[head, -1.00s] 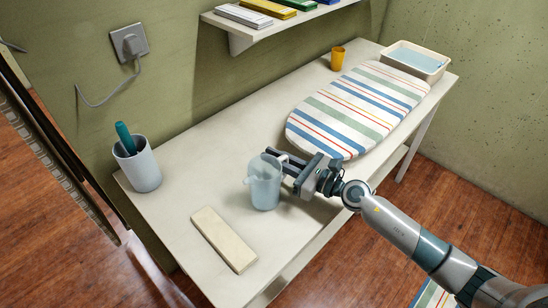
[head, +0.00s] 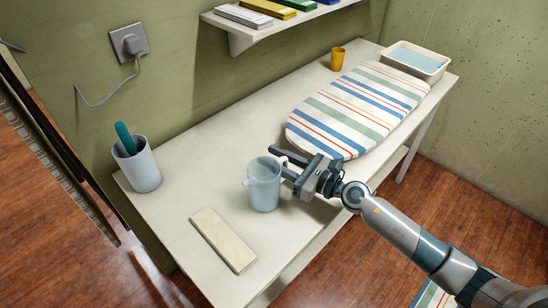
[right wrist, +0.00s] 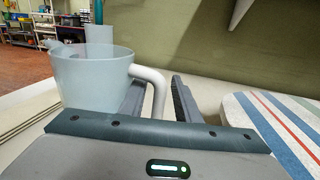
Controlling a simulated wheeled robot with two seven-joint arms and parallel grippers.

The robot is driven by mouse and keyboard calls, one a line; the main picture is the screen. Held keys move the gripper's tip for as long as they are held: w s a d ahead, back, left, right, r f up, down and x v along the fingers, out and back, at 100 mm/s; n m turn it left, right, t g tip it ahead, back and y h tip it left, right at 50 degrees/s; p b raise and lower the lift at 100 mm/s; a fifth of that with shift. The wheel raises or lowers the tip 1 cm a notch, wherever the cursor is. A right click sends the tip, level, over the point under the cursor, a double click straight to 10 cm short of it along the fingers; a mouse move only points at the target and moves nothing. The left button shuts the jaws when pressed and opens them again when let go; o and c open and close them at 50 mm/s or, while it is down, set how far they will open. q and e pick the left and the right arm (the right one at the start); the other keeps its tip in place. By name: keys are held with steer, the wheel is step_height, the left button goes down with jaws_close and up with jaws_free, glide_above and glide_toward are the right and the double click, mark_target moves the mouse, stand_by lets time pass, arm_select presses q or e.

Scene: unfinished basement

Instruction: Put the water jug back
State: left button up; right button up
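The water jug (head: 264,186), a pale translucent blue pitcher, stands upright on the white table (head: 215,165), near its front edge. Its spout points left and its handle faces my right gripper (head: 279,161). That gripper is open, with its fingers on either side of the handle. In the right wrist view the jug (right wrist: 92,78) is at the left, and its white handle (right wrist: 152,88) stands between the dark fingers, with a gap to the right finger. My left gripper is in no view.
A beige board (head: 223,240) lies left of the jug. A grey cup with a teal-handled tool (head: 140,168) stands at the table's left end. A striped ironing board (head: 350,105), an orange cup (head: 337,59) and a basin (head: 440,67) are at the right. A shelf (head: 240,38) hangs above.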

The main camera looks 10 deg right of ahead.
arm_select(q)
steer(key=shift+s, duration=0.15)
arm_select(e)
steer(key=shift+r, duration=0.1)
